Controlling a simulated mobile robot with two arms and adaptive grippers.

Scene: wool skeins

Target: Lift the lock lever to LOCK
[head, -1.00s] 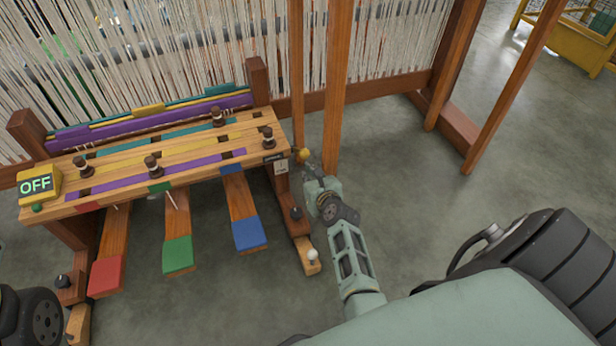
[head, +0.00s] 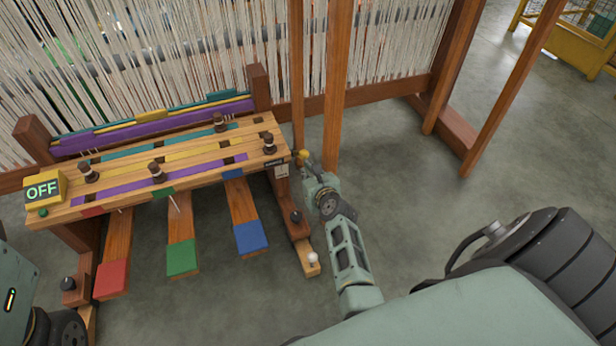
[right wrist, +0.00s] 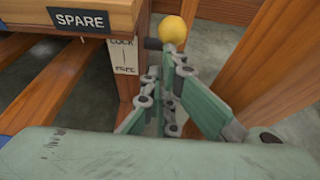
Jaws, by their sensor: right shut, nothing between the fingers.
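The lock lever has a yellow ball knob (head: 302,156) at the right end of the loom's wooden bench. In the right wrist view the yellow knob (right wrist: 173,32) sits on a short dark shaft (right wrist: 153,44). A pale LOCK/FREE plate (right wrist: 124,56) is left of it, with LOCK above FREE. The shaft appears about level with the LOCK word, seen at an angle. My right gripper (right wrist: 169,65) is shut and empty, its fingertips just below the knob; I cannot tell whether they touch. It also shows in the head view (head: 306,168). My left gripper is not in view.
The bench (head: 200,165) carries several dark pegs and a yellow OFF box (head: 44,188). Red, green and blue pedals (head: 251,238) extend below. A wooden post (head: 334,90) stands close to my right gripper. Open floor (head: 400,200) lies to the right.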

